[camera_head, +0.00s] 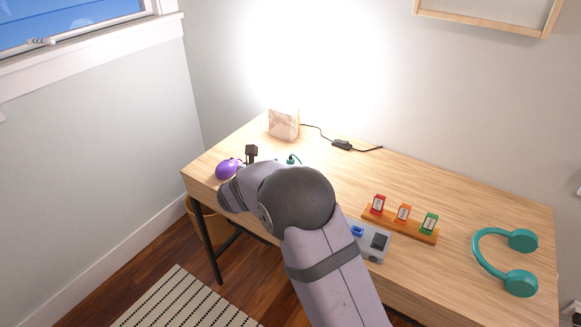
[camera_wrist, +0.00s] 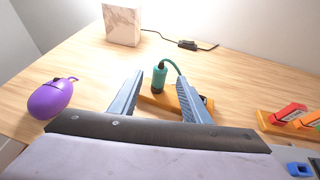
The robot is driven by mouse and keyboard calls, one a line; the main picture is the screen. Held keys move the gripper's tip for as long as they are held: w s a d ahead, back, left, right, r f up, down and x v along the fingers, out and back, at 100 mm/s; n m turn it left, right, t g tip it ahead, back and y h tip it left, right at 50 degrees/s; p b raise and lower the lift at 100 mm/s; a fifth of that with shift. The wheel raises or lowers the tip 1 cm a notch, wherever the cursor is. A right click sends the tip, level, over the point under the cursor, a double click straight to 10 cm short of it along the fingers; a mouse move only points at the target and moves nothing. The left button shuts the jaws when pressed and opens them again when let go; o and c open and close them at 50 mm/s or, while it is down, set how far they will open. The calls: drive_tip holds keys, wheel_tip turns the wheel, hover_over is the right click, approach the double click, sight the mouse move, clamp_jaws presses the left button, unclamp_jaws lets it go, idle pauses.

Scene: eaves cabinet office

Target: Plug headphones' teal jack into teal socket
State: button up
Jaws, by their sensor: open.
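A teal jack (camera_wrist: 159,79) stands upright on or in an orange-brown wooden block (camera_wrist: 164,100), with a teal cable curving from its top. It also shows in the head view (camera_head: 291,160), just beyond my arm. My gripper (camera_wrist: 160,77) is open, its two fingers on either side of the jack in the picture; I cannot tell whether they touch it. The arm hides the fingers in the head view. Teal headphones (camera_head: 520,283) lie at the right of the desk. I cannot make out a teal socket.
A purple rounded object (camera_wrist: 50,99) lies left of my gripper. A marbled block (camera_wrist: 122,26) and black cable switch (camera_wrist: 188,45) sit behind. A wooden rack (camera_head: 388,224) with red, orange and green pieces and a grey device (camera_head: 371,252) stand to the right.

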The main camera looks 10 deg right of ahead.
drive_tip(key=shift+p+x, duration=0.4)
drive_tip(key=shift+x, duration=2.95)
drive_tip(key=shift+f, duration=0.1)
clamp_jaws()
